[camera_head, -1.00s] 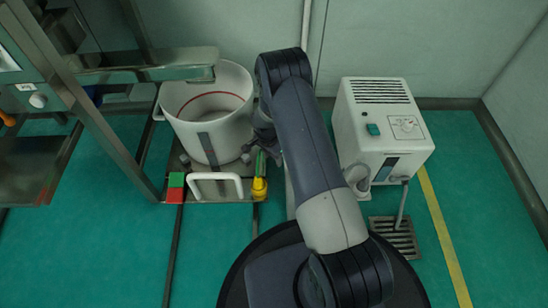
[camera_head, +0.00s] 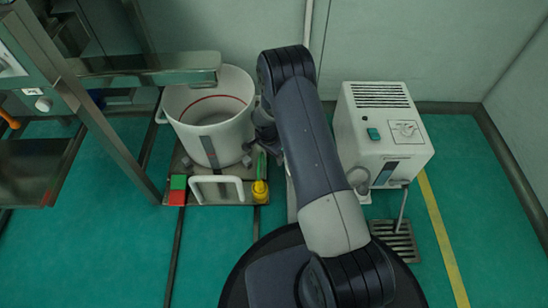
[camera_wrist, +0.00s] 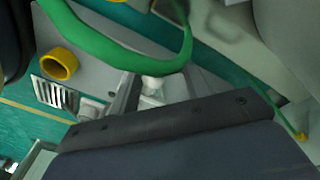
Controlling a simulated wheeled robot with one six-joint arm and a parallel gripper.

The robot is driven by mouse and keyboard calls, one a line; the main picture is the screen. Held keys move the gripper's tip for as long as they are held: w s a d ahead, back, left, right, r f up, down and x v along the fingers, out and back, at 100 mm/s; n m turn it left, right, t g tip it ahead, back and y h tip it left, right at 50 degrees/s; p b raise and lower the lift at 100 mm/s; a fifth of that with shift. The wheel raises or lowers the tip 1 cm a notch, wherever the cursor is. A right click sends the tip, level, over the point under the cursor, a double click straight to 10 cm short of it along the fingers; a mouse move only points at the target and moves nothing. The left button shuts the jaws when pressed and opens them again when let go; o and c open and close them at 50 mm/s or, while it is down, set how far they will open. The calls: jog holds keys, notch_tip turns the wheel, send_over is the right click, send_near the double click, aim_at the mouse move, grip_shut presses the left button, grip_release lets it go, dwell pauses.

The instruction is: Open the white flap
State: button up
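I cannot make out a white flap for certain in either view. A white bucket (camera_head: 213,121) with a red line inside stands on a low wheeled base, left of my arm in the head view. A white U-shaped handle (camera_head: 217,180) is in front of it. My gripper (camera_head: 265,140) is by the bucket's right side, mostly hidden behind my arm. In the wrist view, a dark plate fills the lower part. Beyond it are a green loop (camera_wrist: 120,52), a yellow ring (camera_wrist: 59,64) and pale surfaces. The fingertips and any grip are unclear.
A white box machine (camera_head: 384,130) with a vented top stands right of my arm, near a floor drain (camera_head: 396,240). A steel frame (camera_head: 110,135) and arm-like beam (camera_head: 150,72) stand at the left. Green floor is open at the front left.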

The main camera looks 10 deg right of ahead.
notch_tip(320, 180, up, 8)
jog(key=a+p, duration=0.1)
jog(key=p, duration=0.1)
jog(key=shift+w+p, duration=0.15)
jog(key=shift+p, duration=0.15)
jog(key=shift+a, duration=0.1)
notch_tip(320, 180, down, 11)
jog(key=d+b, duration=0.1)
jog(key=b, duration=0.3)
jog(key=shift+s+d+r, duration=0.15)
jog(key=shift+s+d, duration=0.05)
jog(key=shift+d, duration=0.15)
